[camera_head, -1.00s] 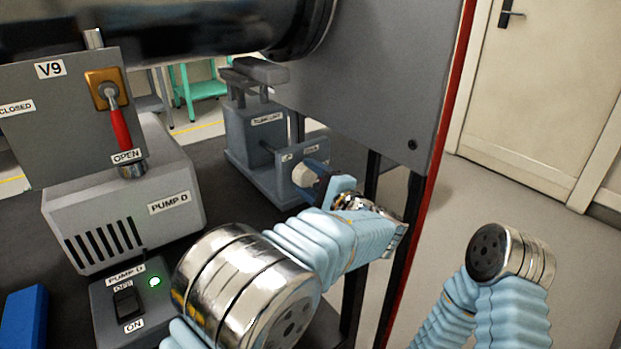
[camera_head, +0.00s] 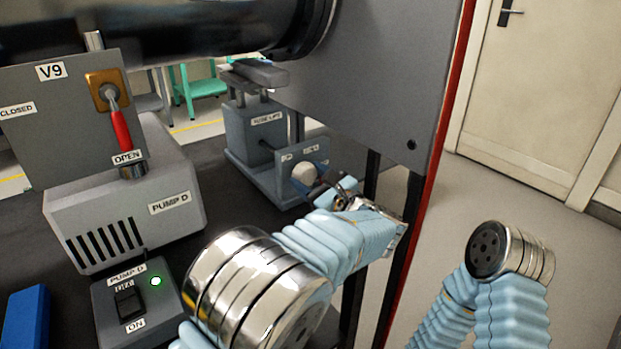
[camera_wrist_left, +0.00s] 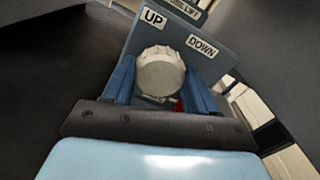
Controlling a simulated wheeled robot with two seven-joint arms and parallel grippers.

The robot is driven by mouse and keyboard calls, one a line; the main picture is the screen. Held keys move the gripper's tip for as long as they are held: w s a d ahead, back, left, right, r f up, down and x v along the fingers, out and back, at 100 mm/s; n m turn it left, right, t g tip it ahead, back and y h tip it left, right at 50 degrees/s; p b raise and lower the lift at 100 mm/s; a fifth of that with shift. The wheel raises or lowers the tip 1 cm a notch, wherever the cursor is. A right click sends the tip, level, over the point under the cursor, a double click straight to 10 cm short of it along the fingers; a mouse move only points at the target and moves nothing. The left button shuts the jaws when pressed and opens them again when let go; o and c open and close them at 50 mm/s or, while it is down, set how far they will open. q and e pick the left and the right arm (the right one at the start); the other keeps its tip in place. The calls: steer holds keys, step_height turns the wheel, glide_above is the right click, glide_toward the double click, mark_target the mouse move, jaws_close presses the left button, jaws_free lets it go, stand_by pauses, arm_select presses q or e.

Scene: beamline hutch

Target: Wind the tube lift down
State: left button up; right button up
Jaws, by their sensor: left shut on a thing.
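The tube lift (camera_head: 250,128) is a grey-blue block with a saddle on top, standing on the dark bench below the large black tube. Its front plate carries a pale ribbed knob (camera_head: 304,175), with UP and DOWN labels above it in the left wrist view. My left gripper (camera_head: 316,184) is at the knob; in the left wrist view its blue fingers (camera_wrist_left: 160,92) lie on either side of the knob (camera_wrist_left: 160,74), shut on it. The fingertips' contact is partly hidden by the knob. The right gripper is out of the head view.
Pump D (camera_head: 125,205) and its switch box (camera_head: 135,305), with a lit green lamp, stand left of my left arm. The V9 valve panel (camera_head: 60,125) is behind them. A grey upright panel (camera_head: 370,70) and red-edged frame border the right side.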

arm_select(q)
steer(key=m, duration=0.6)
steer(key=shift+f, duration=0.15)
steer(key=m, duration=0.6)
steer(key=shift+d+m, duration=0.1)
steer(key=shift+m, duration=0.2)
steer(key=o, duration=1)
steer(key=shift+o, duration=0.2)
